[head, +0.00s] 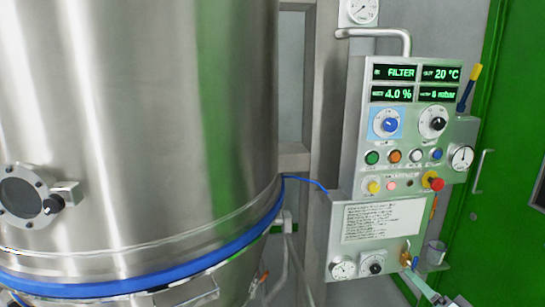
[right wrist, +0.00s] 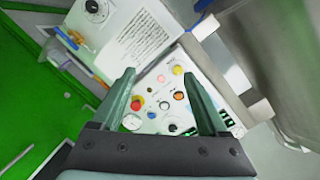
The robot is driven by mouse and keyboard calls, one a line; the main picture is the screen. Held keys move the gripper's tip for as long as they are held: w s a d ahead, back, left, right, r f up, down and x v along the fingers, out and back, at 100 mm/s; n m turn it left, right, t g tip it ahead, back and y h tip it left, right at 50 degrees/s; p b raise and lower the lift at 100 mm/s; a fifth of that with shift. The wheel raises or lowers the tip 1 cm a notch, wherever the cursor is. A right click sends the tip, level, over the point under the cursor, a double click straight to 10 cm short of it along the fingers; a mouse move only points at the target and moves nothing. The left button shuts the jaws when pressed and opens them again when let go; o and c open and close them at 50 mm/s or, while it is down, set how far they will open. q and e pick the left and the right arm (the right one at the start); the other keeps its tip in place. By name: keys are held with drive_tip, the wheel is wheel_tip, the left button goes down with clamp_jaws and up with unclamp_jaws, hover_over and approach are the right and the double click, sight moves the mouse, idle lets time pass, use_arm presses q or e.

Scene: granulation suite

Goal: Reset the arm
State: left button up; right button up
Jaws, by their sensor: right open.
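My right gripper (head: 424,278) is at the lower right of the head view, in front of the lower part of the control panel (head: 354,122). In the right wrist view its two green-grey fingers (right wrist: 159,74) are spread wide apart with nothing between them. Beyond them is the panel face with its coloured buttons, seen turned round. The fingers appear apart from the panel, though the exact gap is hard to judge. Most of my right arm is outside the head view. I cannot make out my left gripper in either view.
A large steel vessel (head: 140,120) with a blue band (head: 130,289) fills the left. The panel carries lit displays, knobs, a red button (head: 437,184) and a label plate (head: 383,221). A small clear cup (head: 436,252) hangs beside it. A green door (head: 505,150) stands at right.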

drive_tip(key=s+a+f+n+g, duration=0.3)
drive_tip(key=s+a+f+n, duration=0.2)
drive_tip(key=s+f, duration=0.8)
drive_tip(key=s+a+f+n+g, duration=0.3)
drive_tip(key=s+a+f+n, duration=0.2)
drive_tip(key=s+a+f, duration=0.6)
wheel_tip(320, 180, down, 2)
drive_tip(key=s, duration=0.2)
drive_tip(key=shift+s+a+f+g, duration=0.15)
drive_tip(key=shift+s+a+g, duration=0.15)
drive_tip(key=shift+a, duration=0.1)
